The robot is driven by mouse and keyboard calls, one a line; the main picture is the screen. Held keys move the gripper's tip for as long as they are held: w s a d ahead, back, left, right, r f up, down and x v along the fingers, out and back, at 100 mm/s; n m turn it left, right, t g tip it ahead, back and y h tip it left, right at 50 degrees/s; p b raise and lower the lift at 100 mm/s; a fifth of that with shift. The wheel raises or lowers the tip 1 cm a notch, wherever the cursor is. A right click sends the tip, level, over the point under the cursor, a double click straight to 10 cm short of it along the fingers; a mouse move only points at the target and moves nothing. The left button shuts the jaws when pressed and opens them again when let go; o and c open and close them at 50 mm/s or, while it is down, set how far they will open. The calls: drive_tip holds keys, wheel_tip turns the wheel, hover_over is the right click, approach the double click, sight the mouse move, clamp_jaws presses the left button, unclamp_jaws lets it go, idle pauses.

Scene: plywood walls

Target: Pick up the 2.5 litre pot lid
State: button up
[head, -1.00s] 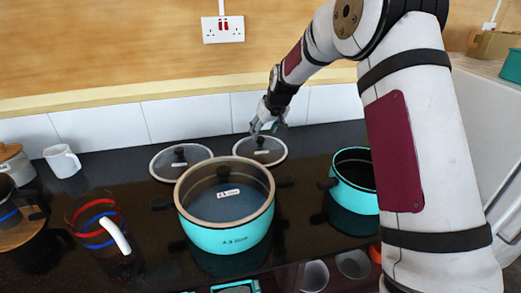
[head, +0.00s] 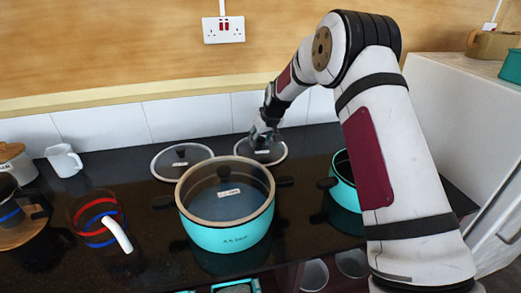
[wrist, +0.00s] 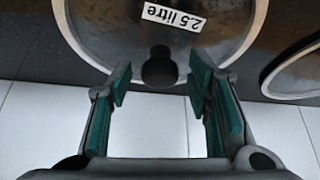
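The 2.5 litre pot lid (head: 281,155) is a round glass lid with a pale rim, lying at the back of the dark counter. In the wrist view the lid (wrist: 90,22) shows its "2.5 litre" label and its dark round knob (wrist: 160,68). My gripper (head: 262,138) is at this lid in the head view and hides part of it. In the wrist view my gripper (wrist: 160,88) is open, with green-padded fingers on either side of the knob's near end. No finger visibly touches the knob.
A second glass lid (head: 181,163) lies to the left. A large turquoise pot (head: 226,238) with a lid on stands in front. A smaller turquoise pot (head: 343,190) is at the right, partly hidden by my arm. The tiled wall (head: 185,117) is close behind.

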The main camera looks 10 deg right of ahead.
clamp_jaws()
